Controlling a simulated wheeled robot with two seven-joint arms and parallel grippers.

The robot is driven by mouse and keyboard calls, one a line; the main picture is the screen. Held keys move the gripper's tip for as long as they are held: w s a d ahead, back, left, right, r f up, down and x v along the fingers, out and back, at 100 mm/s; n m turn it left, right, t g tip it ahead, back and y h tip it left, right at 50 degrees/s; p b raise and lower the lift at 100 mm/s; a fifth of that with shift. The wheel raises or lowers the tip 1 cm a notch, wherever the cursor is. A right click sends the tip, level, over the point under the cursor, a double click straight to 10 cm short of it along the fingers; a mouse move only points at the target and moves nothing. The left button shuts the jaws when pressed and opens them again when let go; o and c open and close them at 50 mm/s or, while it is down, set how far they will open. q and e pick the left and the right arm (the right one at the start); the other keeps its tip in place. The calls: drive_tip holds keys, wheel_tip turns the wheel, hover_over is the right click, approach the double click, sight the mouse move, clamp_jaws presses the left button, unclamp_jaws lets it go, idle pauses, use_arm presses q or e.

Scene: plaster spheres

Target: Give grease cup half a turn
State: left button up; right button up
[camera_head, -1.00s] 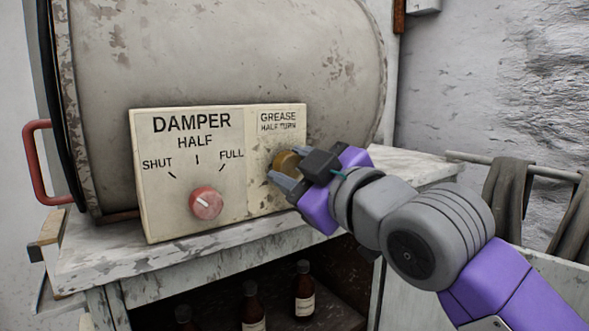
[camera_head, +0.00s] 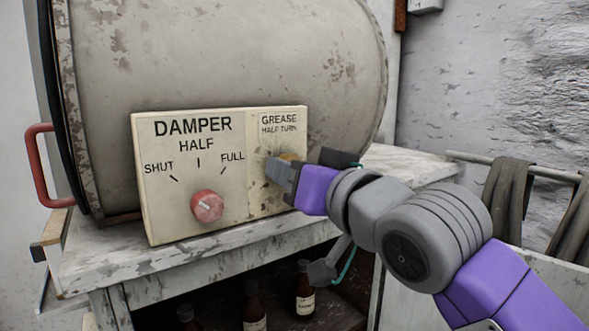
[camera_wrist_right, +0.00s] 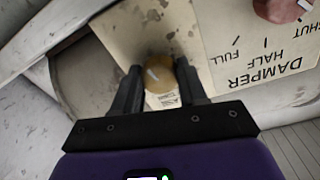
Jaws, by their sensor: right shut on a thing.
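The brass-yellow grease cup (camera_head: 287,156) sits on the right part of the cream panel (camera_head: 228,190), under the words GREASE HALF TURN. My right gripper (camera_head: 279,164) is shut on it, and its near finger and body hide most of the cup in the head view. In the right wrist view the round cup (camera_wrist_right: 158,84), with a pale mark on its face, lies between the two dark fingers of the right gripper (camera_wrist_right: 159,69). My left gripper is not in view.
The red damper knob (camera_head: 207,206) is to the left on the same panel, clear of the gripper. A large worn drum (camera_head: 230,60) stands behind. Brown bottles (camera_head: 305,293) stand on the shelf below, and dark cloths (camera_head: 508,195) hang on a rail at right.

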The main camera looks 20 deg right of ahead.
drive_tip(key=shift+f+m, duration=0.2)
drive_tip(key=shift+m, duration=0.9)
drive_tip(key=o, duration=1.1)
drive_tip(key=shift+s+r, duration=0.1)
drive_tip(key=shift+r, duration=0.05)
drive_tip(key=shift+c, duration=0.2)
drive_tip(key=b+v, duration=0.2)
drive_tip(key=v, duration=0.5)
drive_tip(key=shift+s, duration=0.25)
drive_tip(key=shift+d+r, duration=0.1)
